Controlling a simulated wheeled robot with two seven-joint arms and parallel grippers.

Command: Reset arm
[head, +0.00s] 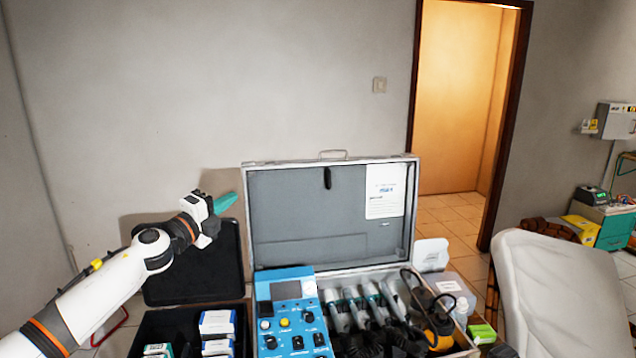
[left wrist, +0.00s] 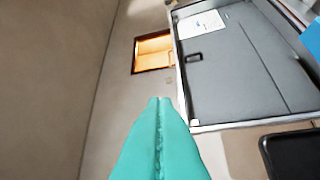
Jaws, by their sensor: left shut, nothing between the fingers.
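My left gripper (head: 225,202) has teal fingers and is raised in front of the wall, left of the open case lid. Its fingers point right in the head view. In the left wrist view the two teal fingertips (left wrist: 159,101) meet with nothing between them. My left arm comes in from the lower left. My right gripper is not in view.
An open grey case (head: 283,236) holds a blue control unit (head: 287,312) and several grey handpieces (head: 365,302). A black lid (head: 195,270) stands open on the left, behind a black box with small cartons (head: 217,322). A white chair (head: 560,290) stands at right, near a doorway (head: 460,100).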

